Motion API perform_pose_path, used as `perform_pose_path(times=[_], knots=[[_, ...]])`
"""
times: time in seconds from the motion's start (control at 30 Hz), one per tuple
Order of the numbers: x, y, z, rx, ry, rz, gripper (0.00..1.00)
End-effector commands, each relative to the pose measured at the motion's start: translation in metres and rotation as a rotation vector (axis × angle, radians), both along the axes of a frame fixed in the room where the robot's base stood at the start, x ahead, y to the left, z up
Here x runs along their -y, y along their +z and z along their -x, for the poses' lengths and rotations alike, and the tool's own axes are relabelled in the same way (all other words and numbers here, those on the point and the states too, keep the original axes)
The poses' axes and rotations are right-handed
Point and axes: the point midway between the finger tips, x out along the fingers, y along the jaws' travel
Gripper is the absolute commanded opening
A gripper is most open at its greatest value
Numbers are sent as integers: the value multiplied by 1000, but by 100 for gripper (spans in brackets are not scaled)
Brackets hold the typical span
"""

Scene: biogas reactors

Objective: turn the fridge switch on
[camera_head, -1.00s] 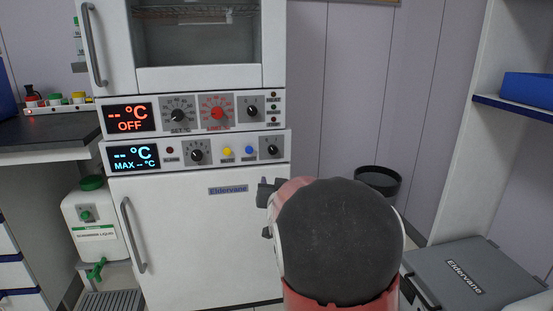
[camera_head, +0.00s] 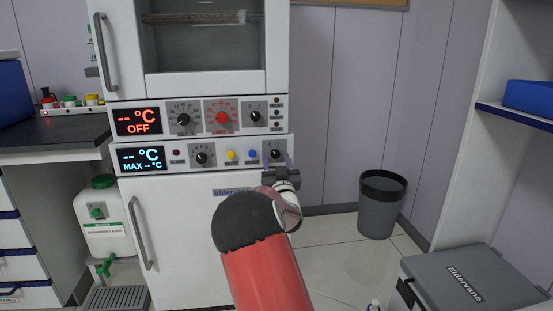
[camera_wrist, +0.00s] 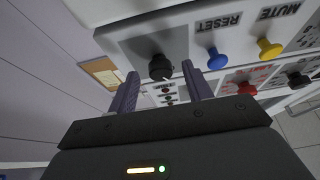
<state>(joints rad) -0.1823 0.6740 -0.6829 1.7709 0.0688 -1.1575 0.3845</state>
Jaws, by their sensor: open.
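The white fridge (camera_head: 190,215) stands below a glass-doored unit. Its panel carries a blue display reading "-- °C, MAX -- °C" and, at the right end, a black switch knob (camera_head: 275,154). In the wrist view, seen upside down, this knob (camera_wrist: 160,67) sits beside the blue RESET button (camera_wrist: 217,59) and yellow MUTE button (camera_wrist: 269,48). My gripper (camera_head: 280,164) is open and empty just in front of the knob. In the wrist view, its two fingers (camera_wrist: 160,76) appear on either side of the knob; I cannot tell whether they touch it.
The upper unit's panel (camera_head: 195,118) shows a red "OFF" display and has its own dials. A white canister (camera_head: 105,222) stands left of the fridge. A grey bin (camera_head: 382,205) and a grey box (camera_head: 465,280) are at the right. Floor is clear between fridge and bin.

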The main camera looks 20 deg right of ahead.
Motion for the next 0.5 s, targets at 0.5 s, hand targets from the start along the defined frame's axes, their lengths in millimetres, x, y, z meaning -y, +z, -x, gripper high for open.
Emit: perform_pose_path(times=[0.5], knots=[[2,2,-6,-1,0,0,30]])
